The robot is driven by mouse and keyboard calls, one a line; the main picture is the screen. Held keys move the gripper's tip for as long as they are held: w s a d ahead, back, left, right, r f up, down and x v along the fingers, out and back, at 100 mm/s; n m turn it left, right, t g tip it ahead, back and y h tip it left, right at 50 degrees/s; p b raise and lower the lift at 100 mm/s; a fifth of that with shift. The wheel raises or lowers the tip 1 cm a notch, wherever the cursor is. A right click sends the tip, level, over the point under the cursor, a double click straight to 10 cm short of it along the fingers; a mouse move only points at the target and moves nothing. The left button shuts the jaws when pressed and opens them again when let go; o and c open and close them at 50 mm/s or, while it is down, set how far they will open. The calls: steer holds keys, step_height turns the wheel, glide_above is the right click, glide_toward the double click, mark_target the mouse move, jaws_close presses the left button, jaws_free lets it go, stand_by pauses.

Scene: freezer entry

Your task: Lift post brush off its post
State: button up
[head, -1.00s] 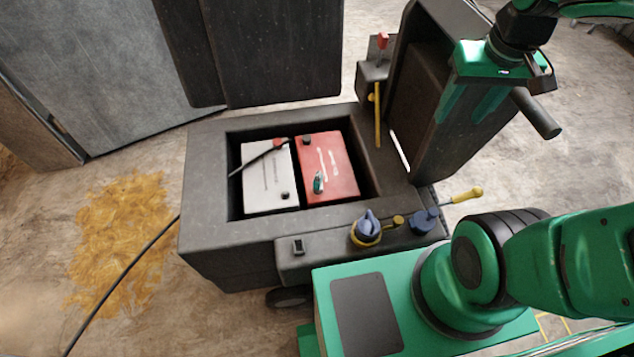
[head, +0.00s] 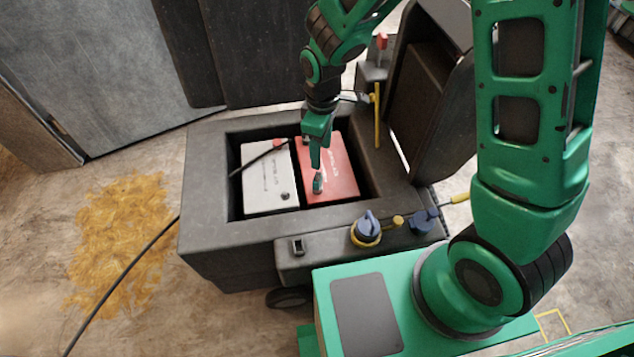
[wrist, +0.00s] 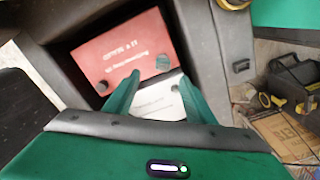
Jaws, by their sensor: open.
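The post brush (head: 318,184) is a small grey, short cylinder standing on the near-left post of the red battery (head: 342,180) in the head view. It also shows as a grey-green round top in the wrist view (wrist: 162,62), just beyond the fingertips. My gripper (head: 316,162) points down over the red battery, with its fingers close above the brush in the head view. In the wrist view my gripper (wrist: 160,78) has its fingers spread, with nothing held between them. I cannot tell whether a finger touches the brush.
A white battery (head: 262,178) sits beside the red one in the dark box (head: 210,190); a black cable crosses it. The open lid (head: 425,110) stands right. A yellow rod (head: 377,115) rises near the opening. Blue-and-yellow tools (head: 367,230) lie on the front ledge.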

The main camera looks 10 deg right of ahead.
mark_target(318, 174)
steer(key=shift+a+f, duration=0.25)
steer(key=shift+f, duration=0.5)
steer(key=shift+s+a+f, duration=0.1)
steer(key=shift+a+f, duration=0.05)
steer(key=shift+f, duration=4.85)
steer(key=shift+c, duration=0.3)
steer(key=c, duration=1.2)
steer(key=shift+r, duration=0.1)
jaws_close()
